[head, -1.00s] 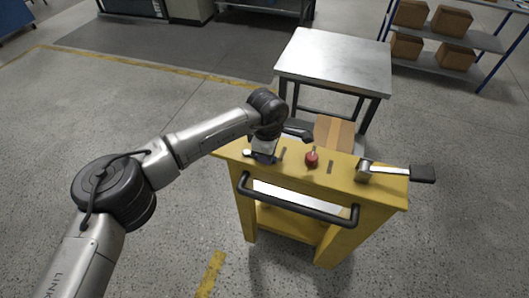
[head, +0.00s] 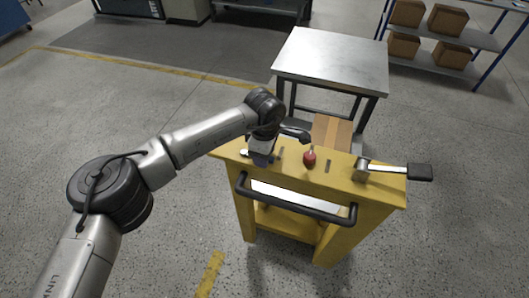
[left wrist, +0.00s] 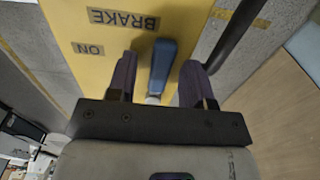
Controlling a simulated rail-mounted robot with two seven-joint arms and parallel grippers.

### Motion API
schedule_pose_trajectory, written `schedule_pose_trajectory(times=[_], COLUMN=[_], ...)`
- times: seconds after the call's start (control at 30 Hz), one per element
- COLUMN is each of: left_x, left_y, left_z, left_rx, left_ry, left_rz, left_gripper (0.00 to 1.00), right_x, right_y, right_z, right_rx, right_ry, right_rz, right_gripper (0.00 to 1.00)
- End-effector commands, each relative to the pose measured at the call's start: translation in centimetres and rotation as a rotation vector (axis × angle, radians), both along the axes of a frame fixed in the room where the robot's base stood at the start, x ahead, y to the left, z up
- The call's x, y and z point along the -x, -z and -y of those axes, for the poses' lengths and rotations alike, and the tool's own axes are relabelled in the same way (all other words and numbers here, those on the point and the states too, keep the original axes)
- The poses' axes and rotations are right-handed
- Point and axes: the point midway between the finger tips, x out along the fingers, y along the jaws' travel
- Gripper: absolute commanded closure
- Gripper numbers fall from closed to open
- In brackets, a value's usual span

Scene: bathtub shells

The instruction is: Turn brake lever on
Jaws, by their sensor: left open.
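The brake lever shows in the left wrist view as a blue handle (left wrist: 160,66) on a yellow panel. The panel has a BRAKE label (left wrist: 123,19) and an ON label (left wrist: 89,49), both upside down in this view. My left gripper (left wrist: 158,62) is open, with one finger on each side of the blue handle. I cannot tell if either finger touches it. In the head view my left gripper (head: 261,160) is over the left part of the yellow cart top, and my arm mostly hides the lever there. My right gripper is not in view.
The yellow cart (head: 290,172) also carries a red knob (head: 309,158), a black-ended lever (head: 419,172) at right and a dark front handle bar (head: 295,207). A metal table (head: 332,62) stands behind, with a cardboard box (head: 332,131) near it.

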Motion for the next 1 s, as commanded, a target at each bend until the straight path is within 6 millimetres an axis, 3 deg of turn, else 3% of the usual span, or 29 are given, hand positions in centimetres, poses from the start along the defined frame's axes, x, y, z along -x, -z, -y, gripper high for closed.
schedule_pose_trajectory(times=[0.27,0.7,1.0], left_x=[0.0,0.0,0.0], left_y=[-0.9,-9.1,-12.9], left_z=[0.0,0.0,0.0], left_rx=[0.000,0.000,0.000], left_ry=[-0.001,0.000,-0.001], left_rz=[0.001,0.002,0.001], left_gripper=[0.53,0.53,0.53], right_x=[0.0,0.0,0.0], right_y=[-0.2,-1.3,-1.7], right_z=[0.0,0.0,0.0], right_rx=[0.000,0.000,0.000], right_ry=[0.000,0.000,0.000], right_rz=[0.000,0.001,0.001], right_gripper=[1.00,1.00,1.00])
